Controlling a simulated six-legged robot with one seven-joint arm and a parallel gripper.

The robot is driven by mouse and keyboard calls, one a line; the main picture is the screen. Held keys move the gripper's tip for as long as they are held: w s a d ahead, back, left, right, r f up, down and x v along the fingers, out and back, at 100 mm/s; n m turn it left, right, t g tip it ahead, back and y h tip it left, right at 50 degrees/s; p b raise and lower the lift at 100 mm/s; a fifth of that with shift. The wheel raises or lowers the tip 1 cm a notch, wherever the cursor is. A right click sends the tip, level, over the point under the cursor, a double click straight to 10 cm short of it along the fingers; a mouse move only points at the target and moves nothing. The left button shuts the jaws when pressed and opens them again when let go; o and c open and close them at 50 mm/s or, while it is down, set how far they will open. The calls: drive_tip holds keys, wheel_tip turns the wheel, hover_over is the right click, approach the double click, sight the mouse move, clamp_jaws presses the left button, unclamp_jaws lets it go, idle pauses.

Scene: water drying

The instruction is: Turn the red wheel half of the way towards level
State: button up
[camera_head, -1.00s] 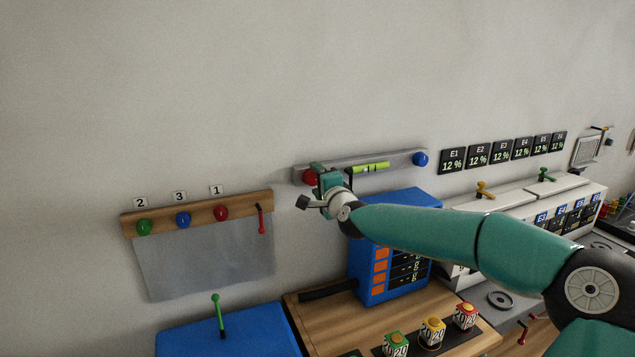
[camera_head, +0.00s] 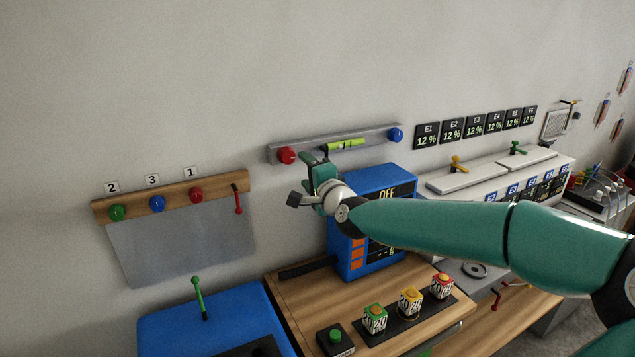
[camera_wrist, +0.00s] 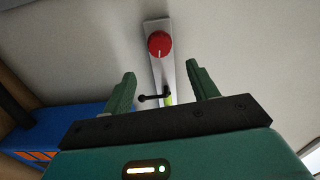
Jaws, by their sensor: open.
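The red wheel (camera_head: 287,155) is a round knob at the left end of a tilted grey bar on the wall. It also shows in the wrist view (camera_wrist: 160,44), with a pale mark on its lower face. A yellow-green level vial (camera_head: 345,145) sits mid-bar, and a blue wheel (camera_head: 395,134) is at the right end. My gripper (camera_head: 312,170) is below and right of the red wheel, apart from it. In the wrist view its two fingers (camera_wrist: 158,86) are spread and empty, with the red wheel beyond them. The vial is mostly hidden in the wrist view.
A blue box with a display (camera_head: 375,190) stands below the bar. A wooden rail (camera_head: 175,191) with coloured knobs is on the wall at left. A small black lever (camera_wrist: 152,98) shows between the fingers. The wall above the bar is clear.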

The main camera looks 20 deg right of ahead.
drive_tip(key=shift+s+d, duration=0.25)
drive_tip(key=shift+s, duration=1)
drive_tip(key=shift+s+d, duration=0.25)
drive_tip(key=shift+s, duration=1)
drive_tip(key=s+a+f+n+g+h, duration=0.1)
drive_tip(key=s+a+f+n+g, duration=0.15)
drive_tip(key=f, duration=0.45)
drive_tip(key=s+a+f+n+g, duration=0.2)
drive_tip(key=a+f+n+g, duration=0.1)
drive_tip(key=f, duration=0.4)
drive_tip(key=s+a+f+n+g+h, duration=0.1)
drive_tip(key=s+a+f+n+g, duration=0.15)
drive_tip(key=f, duration=0.45)
drive_tip(key=s+d+r+n+g, duration=0.1)
drive_tip(key=s+r+n, duration=0.1)
drive_tip(key=s, duration=0.6)
drive_tip(key=s+d+r+n+g+h, duration=0.1)
drive_tip(key=s+d+r+n, duration=0.1)
drive_tip(key=s+r, duration=0.3)
drive_tip(key=s+d+r+n+g, duration=0.1)
drive_tip(key=s+r, duration=0.3)
drive_tip(key=s, duration=0.8)
drive_tip(key=shift+s+d+n+g, duration=0.15)
drive_tip(key=shift+d+n+g, duration=0.3)
drive_tip(key=shift+n, duration=0.45)
